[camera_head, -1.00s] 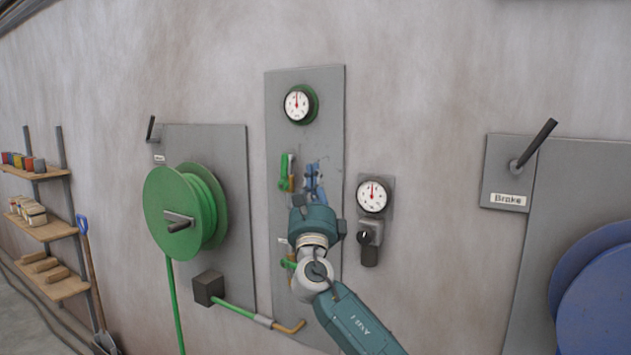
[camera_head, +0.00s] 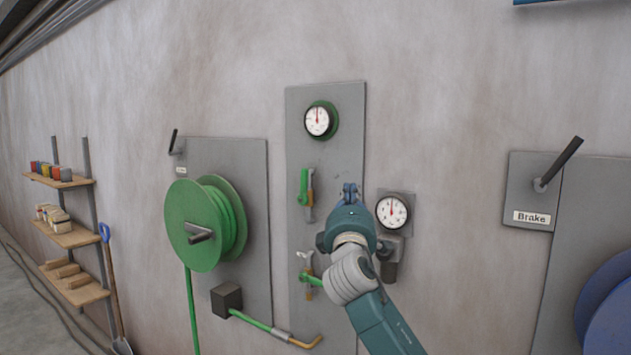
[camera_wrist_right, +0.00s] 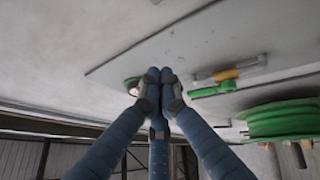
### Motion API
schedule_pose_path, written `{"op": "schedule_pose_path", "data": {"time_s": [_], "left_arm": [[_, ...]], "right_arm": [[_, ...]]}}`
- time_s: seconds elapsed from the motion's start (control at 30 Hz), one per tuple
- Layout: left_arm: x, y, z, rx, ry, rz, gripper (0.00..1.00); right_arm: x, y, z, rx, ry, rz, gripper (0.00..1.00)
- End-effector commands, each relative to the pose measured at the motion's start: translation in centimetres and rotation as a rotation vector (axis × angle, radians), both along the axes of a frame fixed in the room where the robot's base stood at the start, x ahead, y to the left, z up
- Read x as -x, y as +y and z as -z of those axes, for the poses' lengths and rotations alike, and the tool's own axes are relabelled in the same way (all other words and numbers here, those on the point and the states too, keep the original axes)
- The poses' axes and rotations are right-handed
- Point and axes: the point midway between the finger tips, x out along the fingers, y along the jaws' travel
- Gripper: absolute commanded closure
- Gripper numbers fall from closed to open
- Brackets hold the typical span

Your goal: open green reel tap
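The green reel (camera_head: 192,225) hangs on the left wall plate. On the tall grey panel (camera_head: 325,95) there is an upper tap with an upright green handle (camera_head: 304,187) beside a brass-and-grey pipe. Lower down is a second green tap fitting (camera_head: 309,278) with a pale lever. I cannot tell which of them is the reel tap. My right gripper (camera_head: 349,190) is right of the upper tap, apart from it. In the wrist view its fingertips (camera_wrist_right: 157,78) are together, with nothing visible between them. A green handle (camera_wrist_right: 213,90) and the reel (camera_wrist_right: 282,121) show to their right. My left gripper is out of view.
A green-rimmed gauge (camera_head: 319,121) is above the taps. Another gauge (camera_head: 392,211) with a dark knob below is close right of my gripper. A brake lever (camera_head: 558,164) and blue reel (camera_head: 608,305) are at right. Shelves (camera_head: 68,235) and a shovel (camera_head: 113,290) stand left.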

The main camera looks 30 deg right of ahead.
Motion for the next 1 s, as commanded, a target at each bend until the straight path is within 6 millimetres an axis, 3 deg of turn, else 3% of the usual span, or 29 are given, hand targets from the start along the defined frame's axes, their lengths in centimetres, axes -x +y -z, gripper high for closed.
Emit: {"op": "schedule_pose_path", "data": {"time_s": [0.4, 0.7, 0.93, 0.97, 1.0], "left_arm": [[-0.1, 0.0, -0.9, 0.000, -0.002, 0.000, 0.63], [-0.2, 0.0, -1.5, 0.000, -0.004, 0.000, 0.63], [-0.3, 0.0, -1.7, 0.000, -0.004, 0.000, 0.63], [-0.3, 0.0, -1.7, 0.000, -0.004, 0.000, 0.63], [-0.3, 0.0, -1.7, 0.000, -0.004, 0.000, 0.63]], "right_arm": [[0.0, 0.5, 0.3, -1.281, -0.775, -0.482, 1.00], [0.0, 2.2, 0.3, -2.206, -1.309, -0.653, 1.00], [0.1, 3.4, 0.2, -2.644, -1.566, -0.651, 1.00], [0.1, 3.4, 0.2, 2.620, 1.552, 0.636, 1.00], [0.1, 3.5, 0.2, 2.596, 1.537, 0.620, 1.00]]}}
